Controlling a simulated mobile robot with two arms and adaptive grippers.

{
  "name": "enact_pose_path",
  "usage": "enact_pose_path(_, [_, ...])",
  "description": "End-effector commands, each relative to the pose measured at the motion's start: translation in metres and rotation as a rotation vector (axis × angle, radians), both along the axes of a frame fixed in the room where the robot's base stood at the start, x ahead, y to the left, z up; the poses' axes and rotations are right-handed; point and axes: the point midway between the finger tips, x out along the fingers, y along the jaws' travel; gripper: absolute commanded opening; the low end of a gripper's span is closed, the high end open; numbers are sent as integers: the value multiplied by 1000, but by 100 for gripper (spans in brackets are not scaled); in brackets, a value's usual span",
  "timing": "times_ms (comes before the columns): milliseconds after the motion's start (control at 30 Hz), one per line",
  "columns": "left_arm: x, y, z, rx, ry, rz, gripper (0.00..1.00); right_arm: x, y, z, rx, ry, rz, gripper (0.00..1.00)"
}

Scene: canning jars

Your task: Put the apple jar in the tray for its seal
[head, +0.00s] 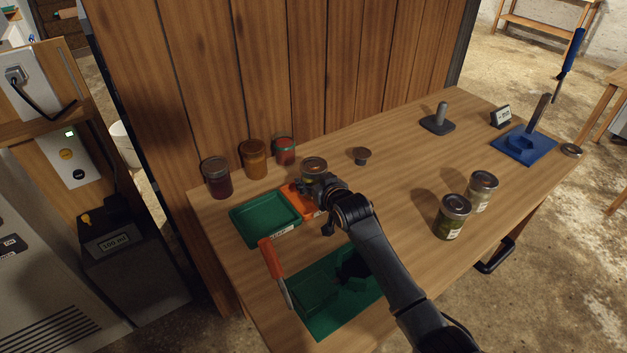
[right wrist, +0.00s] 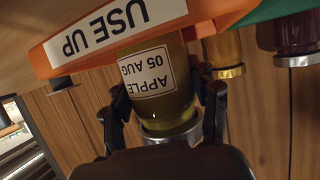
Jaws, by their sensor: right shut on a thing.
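The apple jar (right wrist: 155,85) is labelled "APPLE 05 AUG" and holds yellow-green contents under a metal lid. My right gripper (right wrist: 165,108) is shut on it, with a finger on each side below the lid. In the head view the jar's lid (head: 314,163) shows just beyond my right gripper (head: 322,184). The jar is upright at the orange tray (head: 295,197), which reads "USE UP" in the wrist view (right wrist: 212,14). The tray's front wall hides the jar's base, so I cannot tell whether it rests on the floor. My left gripper is not in view.
A green tray (head: 239,215) adjoins the orange one. Dark red (head: 218,183), amber (head: 253,162) and red (head: 285,152) jars stand behind. Two jars (head: 451,221) (head: 480,193) stand at right. A green fixture (head: 325,322) lies in front, a blue one (head: 526,152) far right.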

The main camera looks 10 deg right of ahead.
Motion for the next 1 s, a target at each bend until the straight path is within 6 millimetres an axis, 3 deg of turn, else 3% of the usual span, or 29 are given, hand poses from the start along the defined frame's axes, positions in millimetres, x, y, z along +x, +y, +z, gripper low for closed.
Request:
enact_pose_path(500, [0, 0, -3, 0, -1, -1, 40, 1, 0, -6, 1, -4, 0, 10])
enact_pose_path(533, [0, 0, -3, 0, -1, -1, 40, 1, 0, -5, 1, -4, 0, 66])
enact_pose_path(633, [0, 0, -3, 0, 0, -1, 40, 1, 0, -5, 1, -3, 0, 86])
enact_pose_path(1000, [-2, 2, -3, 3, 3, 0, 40, 0, 0, -6, 0, 2, 0, 86])
